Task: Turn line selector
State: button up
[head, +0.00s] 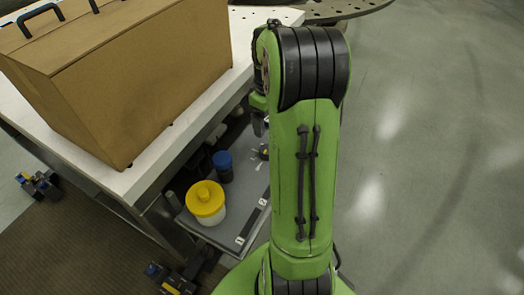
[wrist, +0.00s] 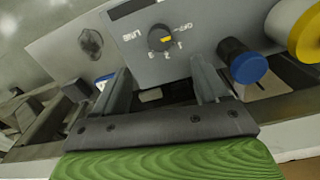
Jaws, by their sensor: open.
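The line selector is a round black knob (head: 263,152) with a yellow pointer mark, on a grey plate (wrist: 200,30). In the wrist view the knob (wrist: 160,38) sits at upper middle, with white lettering and position marks around it. My gripper (wrist: 160,68) is open and empty. Its two dark fingers are spread to the left and right below the knob in that view, and I see no contact with it. In the head view my green arm hides most of the gripper; a dark finger (head: 259,124) shows above the knob.
A blue-capped part (wrist: 244,63) and a yellow-rimmed one (wrist: 306,32) stand right of the knob in the wrist view. In the head view a yellow-lidded white tub (head: 206,203) is nearer. A cardboard box (head: 125,75) rests on the white tabletop (head: 215,95).

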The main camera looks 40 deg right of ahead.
aim_at(267, 150)
notch_tip(267, 150, down, 13)
jog(key=b, duration=0.4)
jog(key=shift+d, duration=0.1)
jog(key=shift+r, duration=0.1)
jog(key=c, duration=1.1)
jog(key=shift+o, duration=0.2)
jog(key=shift+m, duration=0.4)
jog(key=m+p, duration=0.1)
jog(key=m, duration=0.2)
jog(key=shift+m, duration=0.4)
jog(key=shift+m+p, duration=0.8)
jog(key=shift+m, duration=1.3)
